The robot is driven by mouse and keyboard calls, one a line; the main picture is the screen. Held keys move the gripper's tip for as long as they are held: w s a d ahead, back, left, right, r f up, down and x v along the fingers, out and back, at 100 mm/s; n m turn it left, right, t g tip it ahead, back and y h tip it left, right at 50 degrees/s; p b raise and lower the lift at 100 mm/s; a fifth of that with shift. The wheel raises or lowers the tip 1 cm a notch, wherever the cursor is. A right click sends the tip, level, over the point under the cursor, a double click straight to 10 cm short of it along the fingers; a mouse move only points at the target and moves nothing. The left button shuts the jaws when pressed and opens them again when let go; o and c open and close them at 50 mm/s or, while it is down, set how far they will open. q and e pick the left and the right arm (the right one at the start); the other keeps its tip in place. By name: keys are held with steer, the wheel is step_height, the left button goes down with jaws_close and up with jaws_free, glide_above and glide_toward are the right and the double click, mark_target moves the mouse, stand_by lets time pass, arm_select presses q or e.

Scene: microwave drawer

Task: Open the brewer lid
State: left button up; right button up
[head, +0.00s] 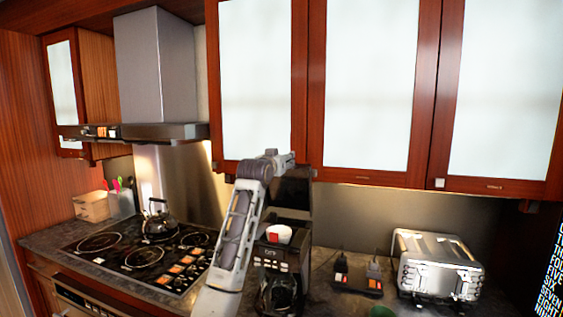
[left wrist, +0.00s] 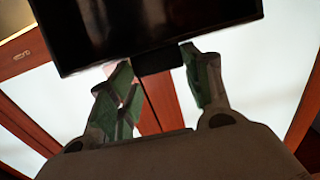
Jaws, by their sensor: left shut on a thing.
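The black brewer (head: 293,257) stands on the counter, with a glass carafe (head: 278,296) low in its front. Its dark lid (head: 291,192) stands raised above the body, and a white and red part (head: 279,234) shows in the uncovered top. My left gripper (head: 282,160) is at the upper edge of the lid, partly hidden by my own arm. In the left wrist view, the green-padded fingers of my left gripper (left wrist: 158,66) are on either side of a black tab on the dark lid panel (left wrist: 140,28). My right gripper is not in view.
Wall cabinets (head: 369,85) hang close above and behind the brewer. A silver toaster (head: 437,266) and a dark device (head: 358,277) stand to its right. A stovetop with a kettle (head: 160,222) is to the left, below a range hood (head: 155,70).

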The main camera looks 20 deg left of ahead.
arm_select(q)
steer(key=shift+r, duration=0.3)
steer(key=o, duration=1.2)
steer(key=shift+s, duration=0.1)
steer(key=shift+o, duration=1.2)
steer(key=shift+s+f, duration=0.1)
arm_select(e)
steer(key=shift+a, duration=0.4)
arm_select(q)
steer(key=s, duration=1.2)
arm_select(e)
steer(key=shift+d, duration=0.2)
